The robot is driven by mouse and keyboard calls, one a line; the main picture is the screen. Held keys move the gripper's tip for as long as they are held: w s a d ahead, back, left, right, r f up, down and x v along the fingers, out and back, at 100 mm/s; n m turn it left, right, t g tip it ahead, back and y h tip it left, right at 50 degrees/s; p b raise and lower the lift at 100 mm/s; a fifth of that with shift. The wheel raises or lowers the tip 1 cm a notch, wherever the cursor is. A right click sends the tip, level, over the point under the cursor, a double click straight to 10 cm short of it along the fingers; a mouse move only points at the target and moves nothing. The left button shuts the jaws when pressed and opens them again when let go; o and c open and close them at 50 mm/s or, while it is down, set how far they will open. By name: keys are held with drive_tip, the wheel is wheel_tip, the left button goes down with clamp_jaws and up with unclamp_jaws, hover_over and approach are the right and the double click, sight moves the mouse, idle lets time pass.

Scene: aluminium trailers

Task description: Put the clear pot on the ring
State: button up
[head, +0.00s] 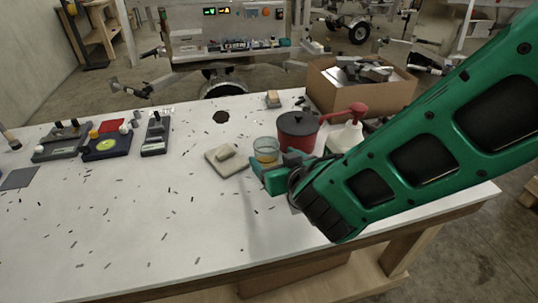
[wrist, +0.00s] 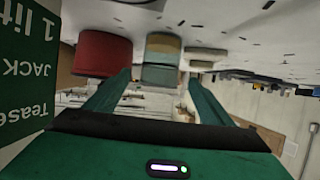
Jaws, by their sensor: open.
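The clear pot (head: 266,150) is a small see-through cup with a yellowish lower part, standing on the white table. My gripper (head: 276,174) is low over the table on the near side of it. In the wrist view, which is upside down, the clear pot (wrist: 162,60) shows ahead, between the lines of the two fingers. My gripper (wrist: 158,82) is open, with nothing visibly clamped. A dark round patch (head: 221,117), possibly the ring, lies flat farther back on the table; I cannot tell whether it is a ring or a disc.
A red pot (head: 297,130) with a dark lid stands close right of the clear pot. A beige slab with a block (head: 226,158) lies left. A white bottle with red top (head: 347,135) and a cardboard box (head: 361,88) are at right. The left-middle table has only small dark scraps.

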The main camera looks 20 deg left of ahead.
drive_tip(key=shift+x, duration=1)
drive_tip(key=x, duration=0.4)
drive_tip(key=shift+w+a+f, duration=0.15)
drive_tip(key=shift+w+f, duration=0.1)
drive_tip(key=shift+w, duration=0.05)
drive_tip(key=c, duration=1.2)
drive_tip(key=shift+c, duration=0.7)
drive_tip(key=shift+r, duration=0.15)
